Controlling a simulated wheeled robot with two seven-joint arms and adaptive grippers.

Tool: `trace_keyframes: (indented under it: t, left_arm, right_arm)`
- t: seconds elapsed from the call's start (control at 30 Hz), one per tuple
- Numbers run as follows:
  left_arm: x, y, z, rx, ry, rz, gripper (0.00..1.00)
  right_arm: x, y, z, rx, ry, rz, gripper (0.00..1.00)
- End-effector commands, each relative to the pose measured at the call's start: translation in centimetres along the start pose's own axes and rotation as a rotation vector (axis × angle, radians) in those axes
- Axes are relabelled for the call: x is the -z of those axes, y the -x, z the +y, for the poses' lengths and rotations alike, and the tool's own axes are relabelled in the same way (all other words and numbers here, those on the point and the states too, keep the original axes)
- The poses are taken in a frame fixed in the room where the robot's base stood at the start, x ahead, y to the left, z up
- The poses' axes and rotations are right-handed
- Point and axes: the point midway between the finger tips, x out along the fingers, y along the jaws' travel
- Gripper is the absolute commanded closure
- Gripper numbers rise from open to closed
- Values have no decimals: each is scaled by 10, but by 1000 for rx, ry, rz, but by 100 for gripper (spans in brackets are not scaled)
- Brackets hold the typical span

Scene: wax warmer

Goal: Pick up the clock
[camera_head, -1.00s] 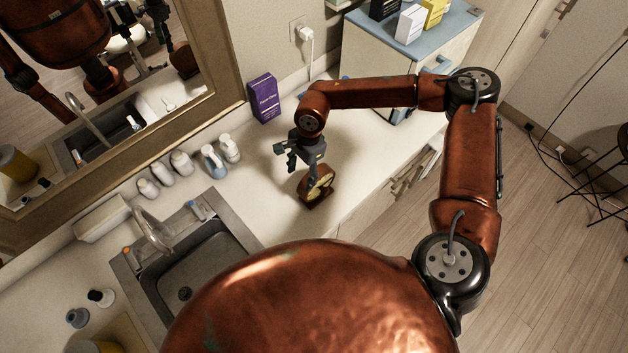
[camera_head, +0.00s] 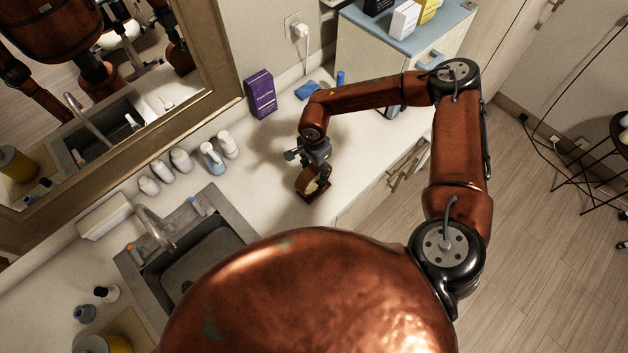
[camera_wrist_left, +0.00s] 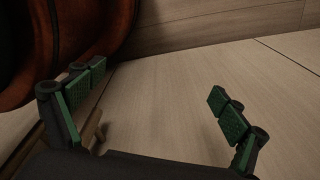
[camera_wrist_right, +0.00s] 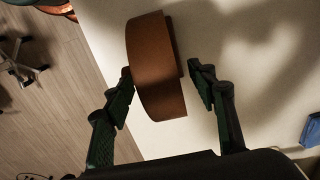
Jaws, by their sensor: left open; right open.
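The clock (camera_head: 309,184) is a small brown wooden piece with a pale face. It stands on the white counter to the right of the sink. My right gripper (camera_head: 314,168) is over it, pointing down, and hides part of it. In the right wrist view the clock's curved brown body (camera_wrist_right: 155,65) lies between the two open fingers (camera_wrist_right: 163,88). The left finger is close to its side, and a gap shows at the right finger. My left gripper (camera_wrist_left: 160,95) is open and empty, facing bare wood-toned surfaces away from the clock.
A purple box (camera_head: 261,94) stands by the wall behind the clock. White bottles (camera_head: 181,160) line the counter by the sink (camera_head: 196,254). A cabinet (camera_head: 400,45) with boxes on top stands at the back right. Blue items (camera_head: 307,90) lie beside it.

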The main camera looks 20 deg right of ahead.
Motion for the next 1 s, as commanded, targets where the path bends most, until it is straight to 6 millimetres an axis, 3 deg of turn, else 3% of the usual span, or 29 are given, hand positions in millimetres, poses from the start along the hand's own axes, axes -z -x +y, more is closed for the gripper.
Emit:
trace_keyframes:
  t: [0.1, 0.87, 1.0]
  left_arm:
    - [0, 0, 0, 0, 0, 1, 8]
    - [2, 0, 0, 0, 0, 3, 8]
    - [2, 0, 0, 0, 0, 3, 8]
  right_arm:
    - [0, 0, 0, 0, 0, 0, 48]
    - [0, 1, 0, 1, -1, -1, 100]
    - [0, 1, 0, 1, -1, -1, 100]
